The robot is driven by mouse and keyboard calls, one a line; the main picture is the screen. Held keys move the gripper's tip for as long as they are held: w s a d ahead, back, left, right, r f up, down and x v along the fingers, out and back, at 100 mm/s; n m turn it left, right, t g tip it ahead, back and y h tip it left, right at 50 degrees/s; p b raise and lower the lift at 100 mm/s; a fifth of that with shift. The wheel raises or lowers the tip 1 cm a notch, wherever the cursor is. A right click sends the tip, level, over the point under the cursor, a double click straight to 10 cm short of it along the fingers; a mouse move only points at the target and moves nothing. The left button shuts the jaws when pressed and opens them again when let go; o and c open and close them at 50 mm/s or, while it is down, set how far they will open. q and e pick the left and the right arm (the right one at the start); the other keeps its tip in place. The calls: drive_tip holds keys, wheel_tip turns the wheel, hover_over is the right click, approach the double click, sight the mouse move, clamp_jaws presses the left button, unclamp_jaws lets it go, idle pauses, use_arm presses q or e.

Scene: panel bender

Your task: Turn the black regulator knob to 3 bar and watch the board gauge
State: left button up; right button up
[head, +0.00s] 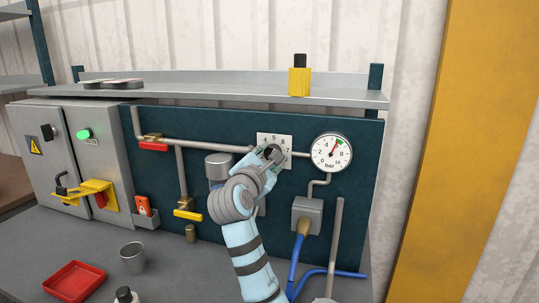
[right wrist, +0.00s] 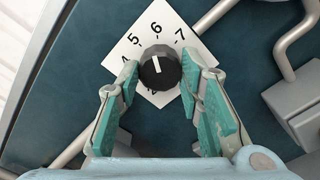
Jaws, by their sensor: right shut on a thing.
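The black regulator knob (right wrist: 160,68) sits on a white square dial plate (right wrist: 139,45) with printed numbers. My right gripper (right wrist: 160,75) is shut on the knob, one finger on each side. In the head view my right gripper (head: 272,155) covers most of the knob and the lower part of the plate (head: 264,138). The round white board gauge (head: 331,153) is right of the plate. Its red needle points up and right, near 6. My left gripper is not in view.
Pipes with a red-handled valve (head: 153,146) and a yellow-handled valve (head: 188,214) run left of my arm. A grey box (head: 307,215) with blue hoses is below the gauge. A red tray (head: 74,281) and metal cup (head: 132,257) stand on the bench. A shelf (head: 220,90) overhangs the board.

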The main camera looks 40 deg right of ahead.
drive_tip(key=n+p, duration=1.2)
drive_tip(key=n, duration=1)
drive_tip(key=shift+f, duration=0.15)
idle(0.4)
drive_tip(key=o, duration=1.2)
drive_tip(key=shift+c, duration=0.2)
drive_tip(key=v, duration=0.7)
drive_tip(key=shift+a, duration=0.25)
